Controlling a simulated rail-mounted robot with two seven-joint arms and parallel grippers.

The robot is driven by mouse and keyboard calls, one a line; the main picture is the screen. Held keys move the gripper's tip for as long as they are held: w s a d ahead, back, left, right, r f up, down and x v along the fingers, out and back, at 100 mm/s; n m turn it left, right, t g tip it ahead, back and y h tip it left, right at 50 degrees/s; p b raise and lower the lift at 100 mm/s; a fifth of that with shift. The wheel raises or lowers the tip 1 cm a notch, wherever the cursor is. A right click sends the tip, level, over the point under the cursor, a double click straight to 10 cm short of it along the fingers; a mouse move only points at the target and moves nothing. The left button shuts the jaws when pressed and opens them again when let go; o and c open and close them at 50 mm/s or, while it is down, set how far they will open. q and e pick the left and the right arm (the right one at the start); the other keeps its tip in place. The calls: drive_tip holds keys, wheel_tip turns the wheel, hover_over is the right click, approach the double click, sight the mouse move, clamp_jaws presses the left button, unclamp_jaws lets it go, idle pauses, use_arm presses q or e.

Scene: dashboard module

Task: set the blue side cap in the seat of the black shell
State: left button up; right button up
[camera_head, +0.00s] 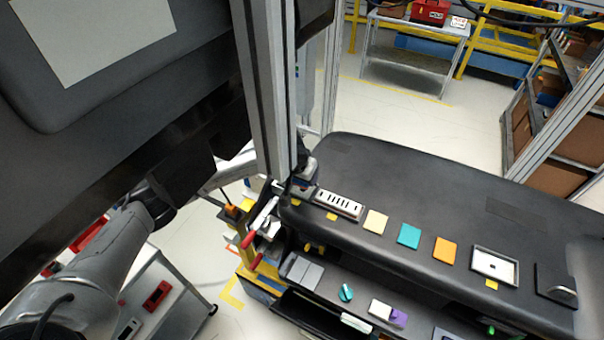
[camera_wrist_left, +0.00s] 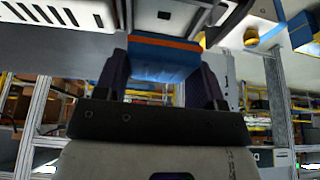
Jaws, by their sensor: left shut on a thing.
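The blue side cap (camera_wrist_left: 162,62), a blue block with an orange strip along its upper edge, is between the two dark fingers of my left gripper (camera_wrist_left: 163,72) in the left wrist view. The fingers are shut on it from both sides. A pale grey surface with a small dark hole lies just beyond the cap; I cannot tell whether they touch. The black shell (camera_head: 415,185) is the long dashboard body in the head view. I cannot make out its seat. In the head view my left arm comes in at lower left; its fingers and the cap cannot be made out there. My right gripper is not in view.
A grey upright post (camera_head: 264,90) stands at the shell's left end, beside red-handled clamps (camera_head: 256,232). Coloured squares and a vent strip (camera_head: 338,203) lie along the shell. A wheeled cart (camera_head: 165,290) stands at lower left. Open floor lies behind the shell.

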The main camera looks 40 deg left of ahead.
use_arm(q)
drive_tip(key=shift+f+b, duration=1.05)
drive_tip(key=shift+f, duration=0.7)
drive_tip(key=shift+b, duration=0.3)
drive_tip(key=o, duration=1)
drive_tip(key=shift+b+v, duration=1.25)
drive_tip(key=shift+v, duration=4.75)
